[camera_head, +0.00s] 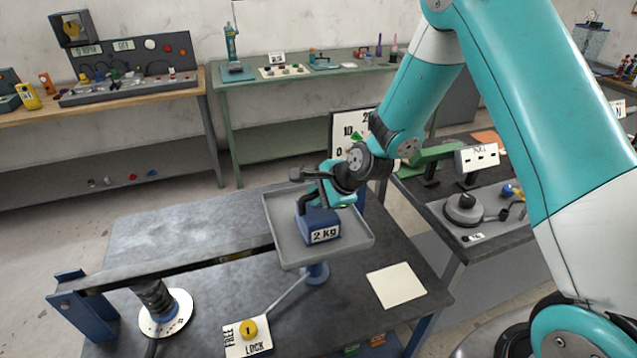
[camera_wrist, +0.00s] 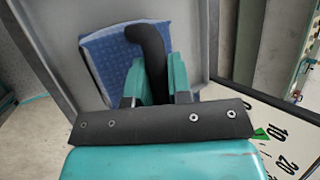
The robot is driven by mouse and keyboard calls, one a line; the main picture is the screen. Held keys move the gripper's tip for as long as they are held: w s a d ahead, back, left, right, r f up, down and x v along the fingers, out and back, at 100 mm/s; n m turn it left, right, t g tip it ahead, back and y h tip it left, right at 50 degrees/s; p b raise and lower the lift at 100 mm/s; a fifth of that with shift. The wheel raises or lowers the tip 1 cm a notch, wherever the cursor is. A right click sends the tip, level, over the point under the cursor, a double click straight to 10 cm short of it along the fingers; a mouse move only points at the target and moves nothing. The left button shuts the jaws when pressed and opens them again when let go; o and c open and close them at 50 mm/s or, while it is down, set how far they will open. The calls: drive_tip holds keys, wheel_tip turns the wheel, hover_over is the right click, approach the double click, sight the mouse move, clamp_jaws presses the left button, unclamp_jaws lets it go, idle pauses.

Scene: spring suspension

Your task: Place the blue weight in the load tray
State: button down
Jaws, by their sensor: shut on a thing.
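The blue weight (camera_head: 318,229), marked 2 KG, is in the grey load tray (camera_head: 350,243) in the head view, or just above its floor; I cannot tell if it touches. My gripper (camera_head: 318,188) is shut on the weight's black handle from above. In the wrist view the weight (camera_wrist: 107,58) shows behind my gripper (camera_wrist: 158,85), whose teal fingers are on both sides of the curved handle. The tray (camera_wrist: 60,45) lies around the weight there. The weight's lower face is hidden.
The tray stands on a blue post at the end of a long beam (camera_head: 180,262). A spring (camera_head: 152,296) is under the beam. A FREE/LOCK plate (camera_head: 247,338) and a paper sheet (camera_head: 396,286) lie on the table. A dial board (camera_head: 345,126) stands close behind the tray.

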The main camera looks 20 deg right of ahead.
drive_tip(key=shift+w+f, duration=0.1)
idle(0.3)
drive_tip(key=c, duration=1.1)
unclamp_jaws()
drive_tip(key=shift+f, duration=0.1)
drive_tip(key=shift+o, duration=0.2)
drive_tip(key=b+v, duration=0.3)
drive_tip(key=v, duration=0.9)
drive_tip(key=s+a+r+n+g, duration=0.2)
drive_tip(key=s+a+r+n, duration=0.1)
drive_tip(key=s+n, duration=0.5)
drive_tip(key=s+a+r+n+g, duration=0.2)
drive_tip(key=s+a+r+n, duration=0.1)
drive_tip(key=s+n, duration=0.5)
drive_tip(key=s+a+r+n+g, duration=0.2)
drive_tip(key=s+a+r+n, duration=0.1)
drive_tip(key=s+n, duration=0.5)
drive_tip(key=shift+s+r+h, duration=0.2)
drive_tip(key=shift+s+h, duration=0.1)
